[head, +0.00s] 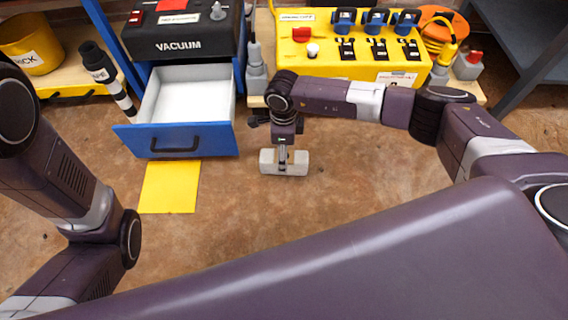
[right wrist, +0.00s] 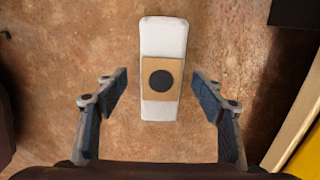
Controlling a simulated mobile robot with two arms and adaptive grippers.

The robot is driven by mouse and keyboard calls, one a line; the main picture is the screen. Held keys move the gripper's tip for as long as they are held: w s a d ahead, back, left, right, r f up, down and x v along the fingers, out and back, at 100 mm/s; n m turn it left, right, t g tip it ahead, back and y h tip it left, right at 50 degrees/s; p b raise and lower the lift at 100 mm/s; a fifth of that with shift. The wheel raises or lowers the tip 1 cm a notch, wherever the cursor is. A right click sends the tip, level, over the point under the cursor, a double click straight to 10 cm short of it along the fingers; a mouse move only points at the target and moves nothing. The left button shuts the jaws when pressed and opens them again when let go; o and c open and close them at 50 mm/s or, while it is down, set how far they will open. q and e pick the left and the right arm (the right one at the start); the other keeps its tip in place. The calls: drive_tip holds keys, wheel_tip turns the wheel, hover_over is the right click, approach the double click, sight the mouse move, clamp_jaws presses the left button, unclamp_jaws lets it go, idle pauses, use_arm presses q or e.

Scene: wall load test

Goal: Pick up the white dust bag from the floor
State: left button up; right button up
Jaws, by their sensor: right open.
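The white dust bag (right wrist: 164,38) lies on the brown floor in the right wrist view, with a tan square plate and a dark round hole in its middle. In the head view the bag (head: 268,163) shows as a pale block on both sides of my right gripper (head: 283,165). My right gripper also shows in the right wrist view (right wrist: 160,100), open, its two fingers on either side of the bag's lower part with clear gaps. The middle of the bag is partly hidden by the gripper in the head view. My left gripper is out of view.
A blue drawer (head: 176,140) with a white inside stands open under the black vacuum unit (head: 180,46). A yellow sheet (head: 169,187) lies on the floor below it. A yellow switch box (head: 345,60) stands behind my right arm. Floor right of the bag is clear.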

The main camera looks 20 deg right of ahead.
wheel_tip(320, 180, down, 4)
drive_tip(key=b, duration=0.2)
drive_tip(key=shift+d+r+b, duration=0.1)
drive_tip(key=shift+b, duration=0.25)
drive_tip(key=shift+w, duration=0.1)
drive_tip(key=shift+r, duration=0.1)
drive_tip(key=shift+c, duration=0.2)
drive_tip(key=c, duration=1.2)
drive_tip(key=shift+c, duration=0.2)
